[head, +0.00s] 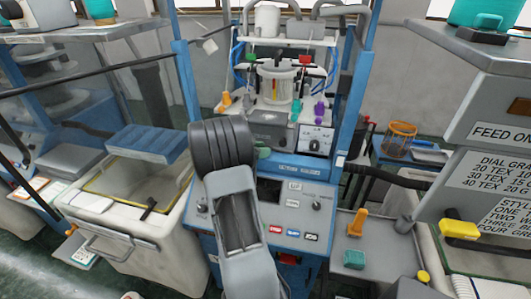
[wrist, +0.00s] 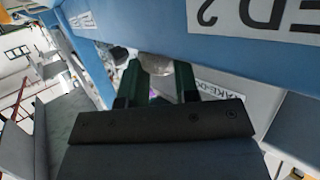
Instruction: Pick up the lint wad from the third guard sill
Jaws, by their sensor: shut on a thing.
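My gripper (wrist: 160,72) shows in the wrist view, its two dark green fingers closed on a small rounded grey-white wad, which looks like the lint wad (wrist: 156,64). The wad sits between the fingertips, just under the lower edge of a blue beam (wrist: 180,32). I cannot tell whether it still touches a surface. In the head view my arm reaches toward the blue knitting machine (head: 262,222) and hides most of the gripper and the wad. I cannot tell which ledge is the third guard sill.
The blue beam with a white label (wrist: 265,18) is very close above the fingers. In the head view, blue posts (head: 188,95) frame the machine's cones and spools. A grey side tray (head: 372,235) with small items stands right, a white bin (head: 130,215) left.

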